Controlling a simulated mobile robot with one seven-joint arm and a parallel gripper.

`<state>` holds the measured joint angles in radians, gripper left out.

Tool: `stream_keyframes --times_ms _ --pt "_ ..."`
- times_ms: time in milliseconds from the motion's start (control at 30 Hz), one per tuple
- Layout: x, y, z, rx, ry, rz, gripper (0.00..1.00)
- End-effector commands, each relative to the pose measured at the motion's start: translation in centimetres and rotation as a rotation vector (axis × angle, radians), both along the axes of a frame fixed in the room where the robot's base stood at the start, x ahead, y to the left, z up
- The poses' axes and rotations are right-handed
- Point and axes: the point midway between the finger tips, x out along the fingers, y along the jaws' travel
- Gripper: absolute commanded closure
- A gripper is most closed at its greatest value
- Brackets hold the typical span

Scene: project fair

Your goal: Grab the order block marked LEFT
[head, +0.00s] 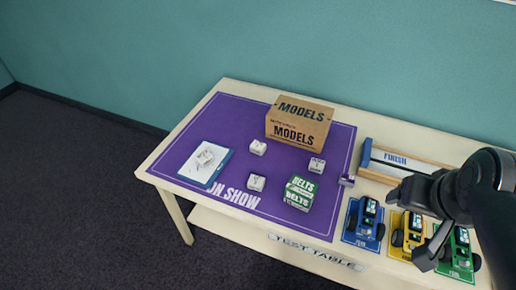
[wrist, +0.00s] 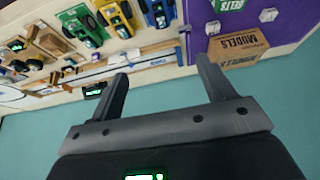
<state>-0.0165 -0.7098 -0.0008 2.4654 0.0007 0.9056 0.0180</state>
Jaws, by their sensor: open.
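Several small white blocks with dark marks lie on the purple mat (head: 190,133). One block (head: 258,147) is left of the MODELS box, one block (head: 257,183) is nearer the front, and one block (head: 317,165) is right of them. A pale block (head: 205,157) sits on a blue-edged white board. The marks are too small to read, so I cannot tell which says LEFT. Two blocks show in the wrist view, one (wrist: 213,27) near the mat edge and another (wrist: 268,15) farther right. My gripper (wrist: 160,73) is open and empty, right of the mat, above the toy-vehicle side.
The cardboard MODELS box (head: 298,125) and green BELTS box (head: 299,193) stand among the blocks. Blue (head: 366,222), yellow (head: 405,232) and green (head: 458,252) toy vehicles line the right front. A FINISH track (head: 400,160) lies behind them. The wall is close behind the table.

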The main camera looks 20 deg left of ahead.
Motion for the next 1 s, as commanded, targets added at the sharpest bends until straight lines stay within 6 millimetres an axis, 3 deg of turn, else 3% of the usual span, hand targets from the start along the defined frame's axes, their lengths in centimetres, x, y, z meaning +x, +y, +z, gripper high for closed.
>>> stream_keyframes --times_ms 300,533,767,1000 --pt "8.3 3.7 2.8 0.052 0.088 -0.004 0.25" --pt "15.0 7.9 3.1 0.079 0.155 -0.013 0.25" --pt "21.3 13.1 1.7 0.094 0.222 -0.027 0.25" --pt "27.0 19.7 -1.6 0.096 0.29 -0.042 0.25"
